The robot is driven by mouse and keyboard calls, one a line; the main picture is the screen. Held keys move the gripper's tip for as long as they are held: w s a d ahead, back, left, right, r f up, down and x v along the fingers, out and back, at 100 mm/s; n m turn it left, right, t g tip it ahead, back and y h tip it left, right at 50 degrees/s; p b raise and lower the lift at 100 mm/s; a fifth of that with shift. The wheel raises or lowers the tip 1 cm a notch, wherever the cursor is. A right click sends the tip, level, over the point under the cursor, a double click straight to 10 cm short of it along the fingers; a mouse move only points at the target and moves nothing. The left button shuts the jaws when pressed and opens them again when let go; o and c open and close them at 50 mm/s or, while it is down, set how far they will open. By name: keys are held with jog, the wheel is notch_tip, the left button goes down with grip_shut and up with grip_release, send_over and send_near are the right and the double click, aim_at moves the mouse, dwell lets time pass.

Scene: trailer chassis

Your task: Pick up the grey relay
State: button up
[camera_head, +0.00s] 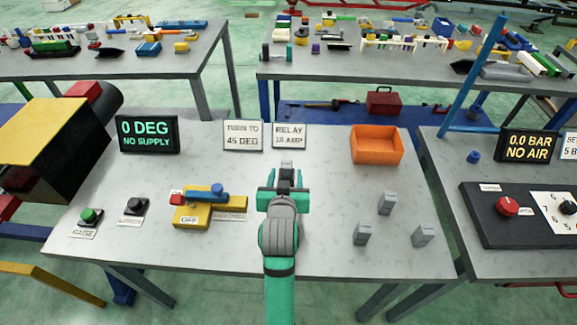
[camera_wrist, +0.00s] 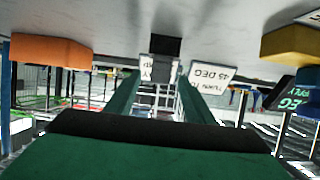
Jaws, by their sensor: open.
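Several small grey blocks that look like relays stand on the near table. One grey relay-like block (camera_head: 387,203) stands right of my gripper (camera_head: 284,183). Two more, a left one (camera_head: 363,235) and a right one (camera_head: 423,235), stand nearer the front edge. Another small grey piece (camera_head: 287,167) stands beyond my gripper, before the "RELAY 10 AMP" sign (camera_head: 289,135). In the inverted wrist view a dark block (camera_wrist: 166,46) shows ahead between my open fingers (camera_wrist: 158,85), apart from them. My gripper is empty. I cannot tell whether that piece is a relay or a socket.
An orange bin (camera_head: 376,147) stands at the table's back right. A "TURN TO 45 DEG" sign (camera_head: 243,136) and a yellow block with a blue handle (camera_head: 205,205) are to the left. Bare tabletop lies between my gripper and the right-hand blocks.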

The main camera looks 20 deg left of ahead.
aim_at(287, 170)
jog(key=x, duration=0.4)
jog(key=shift+w, duration=0.15)
jog(key=shift+w+f, duration=0.2)
jog(key=shift+w, duration=0.4)
jog(key=shift+a+x, duration=0.2)
jog(key=shift+x, duration=0.7)
jog(key=shift+a+x, duration=0.2)
jog(key=shift+x, duration=0.75)
jog(key=shift+s, duration=0.2)
jog(key=shift+d, duration=0.1)
jog(key=shift+w, duration=0.15)
jog(key=c, duration=1.1)
jog(key=shift+c, duration=0.2)
